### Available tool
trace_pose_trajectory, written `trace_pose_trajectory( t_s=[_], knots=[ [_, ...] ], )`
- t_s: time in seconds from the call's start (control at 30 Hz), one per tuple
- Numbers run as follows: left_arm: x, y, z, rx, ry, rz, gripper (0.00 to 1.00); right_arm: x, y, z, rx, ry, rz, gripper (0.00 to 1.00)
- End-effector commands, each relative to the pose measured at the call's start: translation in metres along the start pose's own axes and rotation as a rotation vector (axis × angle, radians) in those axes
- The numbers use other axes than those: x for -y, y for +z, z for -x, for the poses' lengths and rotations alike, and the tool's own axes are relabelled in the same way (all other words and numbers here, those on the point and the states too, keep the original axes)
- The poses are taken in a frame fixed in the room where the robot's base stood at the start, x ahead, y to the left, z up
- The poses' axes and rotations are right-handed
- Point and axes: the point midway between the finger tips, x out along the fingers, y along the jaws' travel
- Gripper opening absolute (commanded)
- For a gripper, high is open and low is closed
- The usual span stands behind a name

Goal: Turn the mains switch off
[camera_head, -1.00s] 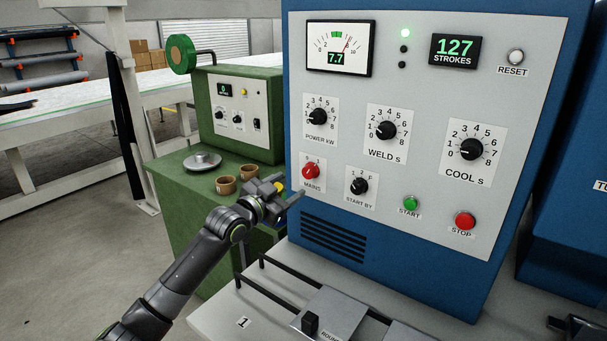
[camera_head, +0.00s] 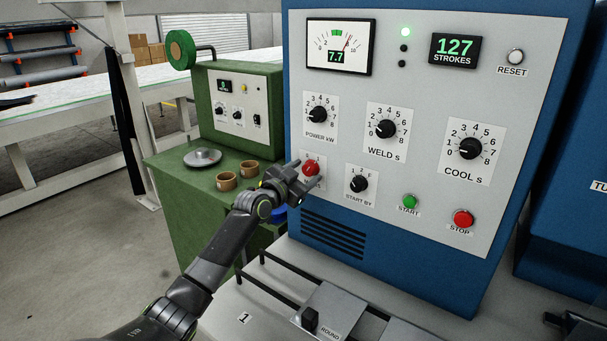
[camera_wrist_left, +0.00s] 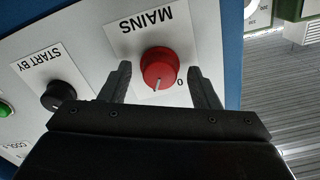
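The red mains switch (camera_head: 311,169) is a round knob at the lower left of the grey panel (camera_head: 400,235). My left gripper (camera_head: 299,175) is right in front of it and partly covers its label in the head view. In the left wrist view the red knob (camera_wrist_left: 159,68) sits between the two fingers of my left gripper (camera_wrist_left: 160,78), upside down in the picture. The fingers are open, with a small gap on each side of the knob. Its white pointer line is turned away from the visible 0 mark. My right gripper is not in view.
The start-by knob (camera_head: 359,184) is close to the right of the mains switch, then the green start button (camera_head: 410,202) and red stop button (camera_head: 463,218). A green cabinet (camera_head: 180,180) with brown cups stands at the left.

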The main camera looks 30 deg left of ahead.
Motion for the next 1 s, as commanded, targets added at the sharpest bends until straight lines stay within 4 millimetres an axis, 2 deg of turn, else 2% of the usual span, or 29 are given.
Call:
trace_pose_trajectory(
  t_s=[0.03, 0.3, 0.33, 0.67, 1.0],
  knots=[
    [-0.0001, 0.0001, 0.0001, 0.000, 0.000, 0.000, 0.49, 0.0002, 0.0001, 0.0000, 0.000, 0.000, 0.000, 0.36],
    [-0.0001, 0.0002, 0.0003, 0.000, 0.000, 0.000, 0.14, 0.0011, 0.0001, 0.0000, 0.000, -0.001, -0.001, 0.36],
    [-0.0001, 0.0002, 0.0003, 0.000, 0.000, 0.000, 0.13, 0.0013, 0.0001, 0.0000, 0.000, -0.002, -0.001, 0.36],
    [0.0000, 0.0001, 0.0004, 0.001, 0.000, 0.055, 0.13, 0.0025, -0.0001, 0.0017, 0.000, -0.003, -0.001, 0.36],
    [-0.0001, -0.0006, 0.0005, 0.001, 0.000, 0.300, 0.13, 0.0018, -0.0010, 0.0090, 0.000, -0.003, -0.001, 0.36]
  ],
)
